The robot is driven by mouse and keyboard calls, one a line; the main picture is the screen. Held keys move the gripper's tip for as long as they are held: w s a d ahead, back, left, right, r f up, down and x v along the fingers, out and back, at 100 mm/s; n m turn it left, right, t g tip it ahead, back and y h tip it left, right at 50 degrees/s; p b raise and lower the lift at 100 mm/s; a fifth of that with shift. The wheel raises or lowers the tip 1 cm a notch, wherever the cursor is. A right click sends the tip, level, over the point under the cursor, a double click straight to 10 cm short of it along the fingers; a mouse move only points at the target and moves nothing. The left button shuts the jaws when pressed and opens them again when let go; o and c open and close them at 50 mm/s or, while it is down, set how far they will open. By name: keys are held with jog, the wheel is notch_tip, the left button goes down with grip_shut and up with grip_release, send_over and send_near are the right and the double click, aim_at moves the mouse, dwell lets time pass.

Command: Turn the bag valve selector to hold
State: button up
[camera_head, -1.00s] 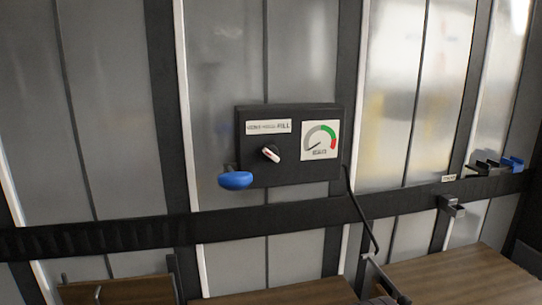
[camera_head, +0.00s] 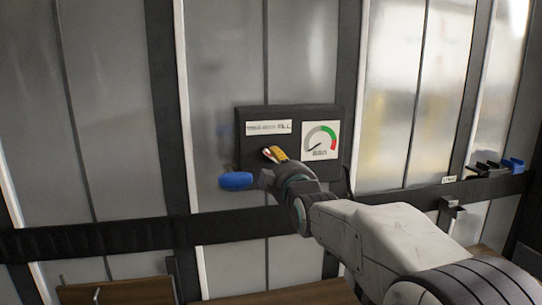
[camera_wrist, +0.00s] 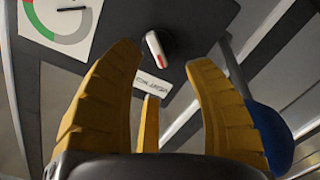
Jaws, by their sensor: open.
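The valve selector is a small white knob with a red line (camera_wrist: 155,48) on a dark panel (camera_head: 245,150). In the wrist view it lies just beyond and between my two yellow fingertips, tilted; in the head view my gripper mostly hides it. My gripper (camera_head: 274,153) is open in front of the panel, and its wide-spread fingers show in the wrist view (camera_wrist: 163,60). I see no clear contact with the knob. A white label strip (camera_head: 268,127) sits above the knob; its words are blurred now.
A gauge with green and red bands (camera_head: 320,141) is on the panel's right. A blue handle (camera_head: 236,181) sticks out at its lower left, close to my gripper; it shows also in the wrist view (camera_wrist: 270,137). A black rail (camera_head: 100,237) runs below.

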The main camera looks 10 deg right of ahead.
jog(key=shift+n, duration=0.6)
jog(key=shift+w+r+p, duration=0.25)
jog(key=shift+w+p, duration=0.5)
jog(key=shift+w, duration=1.1)
jog(key=shift+w+r+p, duration=0.2)
jog(key=shift+w+p, duration=0.5)
jog(key=shift+w, duration=1.1)
jog(key=shift+o, duration=0.4)
grip_shut()
